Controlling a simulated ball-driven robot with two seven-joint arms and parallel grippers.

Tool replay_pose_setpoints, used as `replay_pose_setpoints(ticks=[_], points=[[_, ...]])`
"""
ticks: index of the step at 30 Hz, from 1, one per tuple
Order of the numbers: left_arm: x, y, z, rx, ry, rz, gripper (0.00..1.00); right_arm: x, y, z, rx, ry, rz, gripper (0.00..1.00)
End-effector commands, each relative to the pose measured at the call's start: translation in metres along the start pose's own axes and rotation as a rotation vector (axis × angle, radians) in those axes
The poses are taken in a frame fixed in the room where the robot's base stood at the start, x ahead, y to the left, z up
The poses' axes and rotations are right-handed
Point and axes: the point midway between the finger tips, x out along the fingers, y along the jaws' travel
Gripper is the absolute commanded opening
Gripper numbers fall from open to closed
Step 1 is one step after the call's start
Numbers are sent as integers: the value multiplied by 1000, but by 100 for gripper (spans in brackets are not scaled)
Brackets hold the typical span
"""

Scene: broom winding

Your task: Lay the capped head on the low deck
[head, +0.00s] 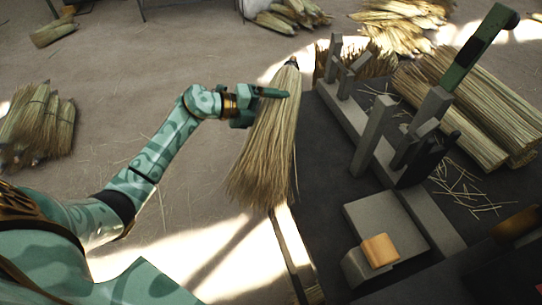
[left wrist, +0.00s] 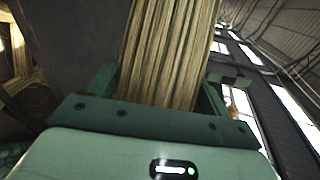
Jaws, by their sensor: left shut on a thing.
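The capped head (head: 268,150), a bundle of straw bristles with a small dark cap at its top, hangs nearly upright with its bristles fanned downward. In the head view it is just left of the dark deck (head: 318,165), apparently above or beside its edge; I cannot tell the gap. My left gripper (head: 262,93) is shut around the upper part of the head. The left wrist view shows the straw (left wrist: 165,50) between the two green fingers, with the cap out of sight. My right gripper is not in view.
Grey upright posts (head: 372,132) and a green-handled lever (head: 478,48) stand on the deck. A pale block (head: 385,222) with an orange piece (head: 380,250) is nearer. Straw bundles (head: 470,105) lie on the right; more bundles (head: 38,125) stand on the left floor.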

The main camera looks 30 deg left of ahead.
Motion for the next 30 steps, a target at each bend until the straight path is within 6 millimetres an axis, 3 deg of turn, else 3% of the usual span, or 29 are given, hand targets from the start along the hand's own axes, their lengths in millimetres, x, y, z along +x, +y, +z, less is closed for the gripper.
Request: replay_pose_setpoints(ticks=[3,9,17,23,30], points=[[-5,17,-29,-3,0,0,47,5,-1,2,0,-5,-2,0],[-4,51,-58,-3,0,1,47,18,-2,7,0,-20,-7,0],[-4,67,-73,-2,0,0,47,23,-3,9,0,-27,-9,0],[7,100,-80,-5,0,3,47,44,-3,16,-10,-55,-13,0],[5,96,-79,1,-2,-2,47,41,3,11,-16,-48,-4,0]])
